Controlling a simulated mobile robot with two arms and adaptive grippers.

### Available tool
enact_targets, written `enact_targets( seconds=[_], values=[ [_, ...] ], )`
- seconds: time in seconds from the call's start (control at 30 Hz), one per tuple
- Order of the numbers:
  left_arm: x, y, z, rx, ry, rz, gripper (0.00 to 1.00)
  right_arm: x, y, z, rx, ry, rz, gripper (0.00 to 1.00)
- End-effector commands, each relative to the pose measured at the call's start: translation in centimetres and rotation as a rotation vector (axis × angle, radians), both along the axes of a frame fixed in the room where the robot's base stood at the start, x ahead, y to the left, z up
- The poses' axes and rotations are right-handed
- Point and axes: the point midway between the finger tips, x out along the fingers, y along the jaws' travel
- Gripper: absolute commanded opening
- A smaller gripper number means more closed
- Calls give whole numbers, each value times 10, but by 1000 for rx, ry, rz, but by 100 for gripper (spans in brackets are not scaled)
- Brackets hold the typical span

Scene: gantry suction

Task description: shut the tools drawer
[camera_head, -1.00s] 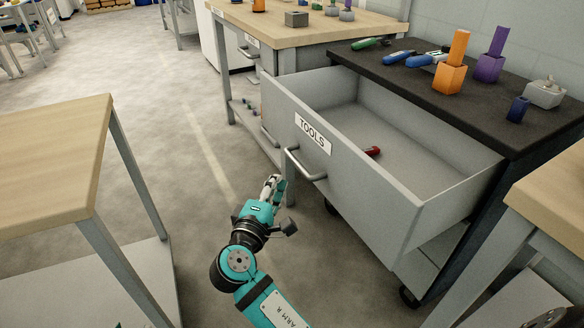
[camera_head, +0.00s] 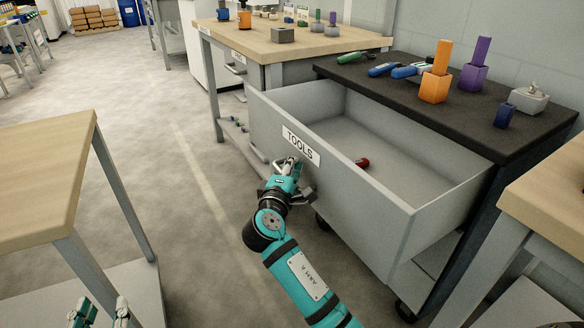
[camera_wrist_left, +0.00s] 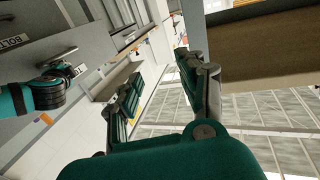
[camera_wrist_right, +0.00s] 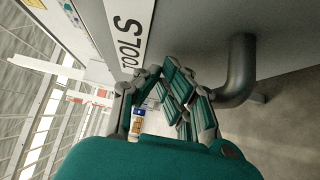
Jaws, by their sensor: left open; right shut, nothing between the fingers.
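The grey tools drawer (camera_head: 347,192) stands pulled out of a black-topped cabinet (camera_head: 445,105), its white TOOLS label (camera_head: 301,145) on the front. A red tool (camera_head: 362,163) lies inside. My right gripper (camera_head: 290,163) is shut and empty at the drawer front, just below the label. In the right wrist view the grey bar handle (camera_wrist_right: 239,75) is right beside its fingers; whether they touch is unclear. In the head view the gripper hides most of the handle. My left gripper (camera_head: 101,312) is open and empty at the bottom left, away from the drawer.
A wooden-topped table (camera_head: 45,180) stands at the left, another (camera_head: 555,190) at the right. A workbench (camera_head: 285,45) stands behind the drawer. Orange (camera_head: 436,80) and purple (camera_head: 475,72) blocks and several tools sit on the cabinet top. Floor is clear left of the drawer.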

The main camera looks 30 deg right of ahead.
Motion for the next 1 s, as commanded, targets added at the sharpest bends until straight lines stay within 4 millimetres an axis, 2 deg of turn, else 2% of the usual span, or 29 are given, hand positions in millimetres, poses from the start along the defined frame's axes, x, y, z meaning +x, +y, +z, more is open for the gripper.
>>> enact_targets(
  seconds=[0.4,0.57,0.77,0.9,1.0],
  values=[
    [0,0,-1,3,12,0,40,0,-3,1,0,0,0,0],
    [-3,4,-20,30,119,8,40,1,-18,2,-1,1,-2,0],
    [-19,15,-62,93,373,24,40,4,-59,3,-3,3,-4,0],
    [-42,26,-94,140,576,38,40,7,-97,4,-4,2,-5,0],
    [-58,33,-110,167,695,46,40,9,-125,3,-3,1,-5,0]
  ],
)
